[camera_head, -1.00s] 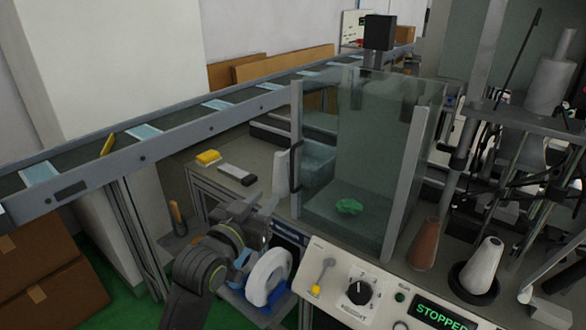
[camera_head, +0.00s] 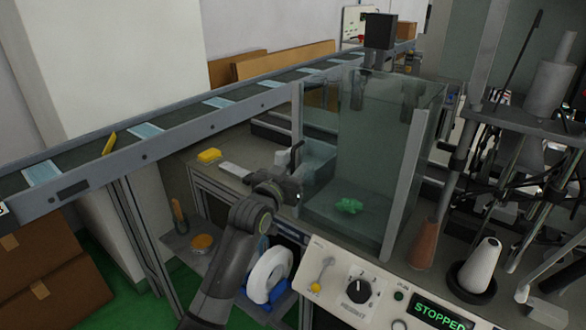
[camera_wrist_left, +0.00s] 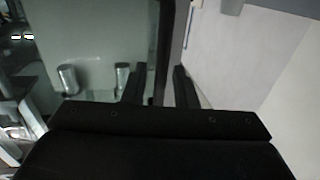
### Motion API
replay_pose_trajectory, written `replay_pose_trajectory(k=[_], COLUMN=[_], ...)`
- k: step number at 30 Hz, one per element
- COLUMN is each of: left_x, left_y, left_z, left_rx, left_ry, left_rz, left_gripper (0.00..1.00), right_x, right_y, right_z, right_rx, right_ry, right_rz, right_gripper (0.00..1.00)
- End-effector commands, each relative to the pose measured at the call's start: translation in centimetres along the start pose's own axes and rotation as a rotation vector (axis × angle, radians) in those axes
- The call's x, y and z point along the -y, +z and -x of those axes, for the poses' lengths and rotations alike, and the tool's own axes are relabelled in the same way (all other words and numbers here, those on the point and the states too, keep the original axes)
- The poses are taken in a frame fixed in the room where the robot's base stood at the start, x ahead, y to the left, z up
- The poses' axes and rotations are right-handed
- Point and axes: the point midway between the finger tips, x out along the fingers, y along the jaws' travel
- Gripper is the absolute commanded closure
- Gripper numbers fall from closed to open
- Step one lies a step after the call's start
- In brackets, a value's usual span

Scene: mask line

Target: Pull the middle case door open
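The middle case is a clear glass box with grey metal posts (camera_head: 403,185). Its glass door (camera_head: 320,150) stands at the left side and appears closed, with a dark upright handle (camera_head: 296,158) near its left post. A green crumpled piece (camera_head: 349,206) lies inside the case. My left gripper (camera_head: 286,168) is at the handle, its tips partly hidden by the wrist. In the left wrist view its two dark fingers (camera_wrist_left: 158,88) are apart, with a dark upright bar (camera_wrist_left: 165,45), seemingly the handle, between them. Contact cannot be told. My right gripper is out of view.
A conveyor (camera_head: 180,130) with blue masks runs behind the case. A control panel (camera_head: 345,285) with a dial and a STOPPED display is in front. Thread cones (camera_head: 480,267) stand at the right.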

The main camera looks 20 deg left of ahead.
Motion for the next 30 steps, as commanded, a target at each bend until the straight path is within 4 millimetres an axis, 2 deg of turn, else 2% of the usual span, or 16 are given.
replay_pose_trajectory(k=[9,15,30], left_x=[-0.01,-0.01,0.38], left_y=[0.02,0.02,-0.07], left_z=[-0.19,-0.17,0.34], left_rx=[0.0,0.0,0.003], left_ry=[0.0,0.0,-0.015], left_rz=[0.0,0.0,0.001], left_gripper=[0.74,1.0,1.0], right_x=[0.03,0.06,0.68], right_y=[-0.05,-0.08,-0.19], right_z=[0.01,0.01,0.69], right_rx=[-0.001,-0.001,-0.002], right_ry=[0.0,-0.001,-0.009], right_rz=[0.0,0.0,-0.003], right_gripper=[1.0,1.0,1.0])
